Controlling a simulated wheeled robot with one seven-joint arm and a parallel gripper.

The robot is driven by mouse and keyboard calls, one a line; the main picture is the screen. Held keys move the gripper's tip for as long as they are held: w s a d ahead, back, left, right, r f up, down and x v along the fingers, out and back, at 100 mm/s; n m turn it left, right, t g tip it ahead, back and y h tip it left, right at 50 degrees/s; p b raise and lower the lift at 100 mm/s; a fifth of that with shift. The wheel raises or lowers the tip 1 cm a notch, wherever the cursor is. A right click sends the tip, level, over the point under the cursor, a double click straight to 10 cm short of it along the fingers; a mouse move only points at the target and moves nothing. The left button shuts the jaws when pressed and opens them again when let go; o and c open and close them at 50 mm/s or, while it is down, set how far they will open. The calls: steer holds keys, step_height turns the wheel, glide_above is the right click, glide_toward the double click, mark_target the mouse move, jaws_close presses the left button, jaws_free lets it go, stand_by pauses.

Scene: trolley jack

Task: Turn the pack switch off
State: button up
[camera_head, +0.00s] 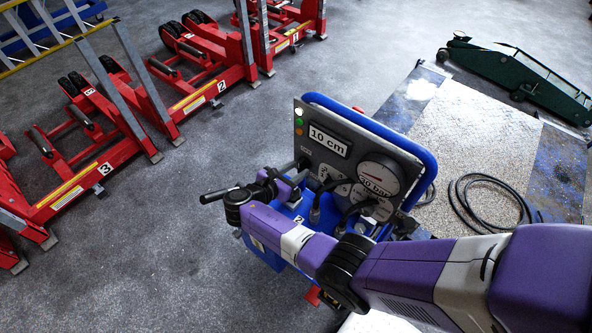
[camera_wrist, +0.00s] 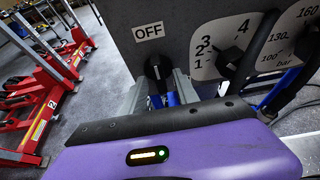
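The pack switch is a black rotary knob (camera_wrist: 157,68) on the grey panel in the wrist view, just below a white OFF label (camera_wrist: 149,31). I cannot tell surely which way its pointer faces. My gripper (camera_wrist: 161,88) is at the knob, its two grey fingers apart on either side of it. I cannot see whether they touch it. My wrist hides the switch there.
A numbered selector knob (camera_wrist: 232,60) sits right of the switch, near the gauge. A black handle (camera_head: 219,194) sticks out left of my wrist. Red wheeled column lifts (camera_head: 80,160) stand at left. A green trolley jack (camera_head: 515,75) and a coiled black hose (camera_head: 485,195) lie at right.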

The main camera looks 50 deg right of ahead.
steer(key=v, duration=0.7)
steer(key=shift+a, duration=0.4)
steer(key=shift+r, duration=0.15)
